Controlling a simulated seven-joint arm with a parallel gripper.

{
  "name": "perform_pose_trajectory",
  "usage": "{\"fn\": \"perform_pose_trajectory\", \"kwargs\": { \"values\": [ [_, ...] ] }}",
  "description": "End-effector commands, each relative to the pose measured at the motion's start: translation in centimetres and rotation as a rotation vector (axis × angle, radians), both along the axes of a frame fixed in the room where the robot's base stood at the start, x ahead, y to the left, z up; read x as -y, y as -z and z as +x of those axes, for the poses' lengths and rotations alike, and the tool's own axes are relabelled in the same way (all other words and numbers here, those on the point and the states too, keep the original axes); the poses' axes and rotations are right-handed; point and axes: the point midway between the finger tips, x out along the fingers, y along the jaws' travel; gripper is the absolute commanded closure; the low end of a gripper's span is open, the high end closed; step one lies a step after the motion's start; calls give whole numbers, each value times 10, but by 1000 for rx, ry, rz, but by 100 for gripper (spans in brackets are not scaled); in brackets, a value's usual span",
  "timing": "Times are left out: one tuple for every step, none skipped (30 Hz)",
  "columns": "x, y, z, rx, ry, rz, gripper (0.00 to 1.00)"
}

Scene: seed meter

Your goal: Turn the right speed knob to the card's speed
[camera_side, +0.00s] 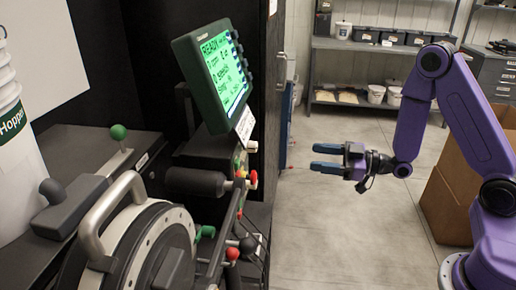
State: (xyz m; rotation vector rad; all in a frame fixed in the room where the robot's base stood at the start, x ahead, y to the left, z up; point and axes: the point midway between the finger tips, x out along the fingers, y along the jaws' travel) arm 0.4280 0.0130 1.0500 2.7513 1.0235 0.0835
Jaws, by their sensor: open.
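My gripper (316,158) is open and empty, with its two blue fingers pointing left toward the machine. A wide gap of open air separates it from the machine. A green-framed monitor (222,72) shows "READY" and further lines on a green screen, mostly too small to read. A small white card (246,125) with dark marks hangs at its lower right edge; I cannot read it. Below are several small knobs, including a red one (233,254) and a black one (248,246). I cannot tell which is the right speed knob, or its setting.
A large round housing with a metal handle (104,212) stands at the front left. A green ball lever (118,132) and a white hopper (14,150) are behind it. A cardboard box (450,202) stands at right. Shelves (375,47) line the back. Floor between machine and gripper is clear.

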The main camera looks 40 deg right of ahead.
Motion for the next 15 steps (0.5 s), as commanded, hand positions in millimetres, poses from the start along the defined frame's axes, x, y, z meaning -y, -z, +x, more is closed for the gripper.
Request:
{"fn": "perform_pose_trajectory", "kwargs": {
  "values": [
    [2, 0, 0, 6, 3, 9, 41],
    [2, -1, 1, 9, 4, 13, 41],
    [1, -1, 2, 12, 4, 16, 41],
    [0, -2, 3, 14, 3, 16, 41],
    [-2, -2, 5, 14, 3, 16, 41],
    [-4, -2, 8, 15, 3, 15, 41],
    [-7, -2, 11, 14, 2, 15, 41],
    [-10, -2, 14, 16, 0, 15, 41],
    [-15, -2, 19, 16, 0, 15, 41],
    [-19, -2, 23, 16, -1, 16, 41],
    [-22, -2, 27, 16, 0, 16, 41],
    [-27, -2, 33, 16, 0, 15, 41],
    [-31, -2, 37, 16, 0, 15, 41],
    [-35, -2, 42, 15, 0, 15, 41],
    [-40, -2, 47, 14, 0, 16, 41]
  ]
}}
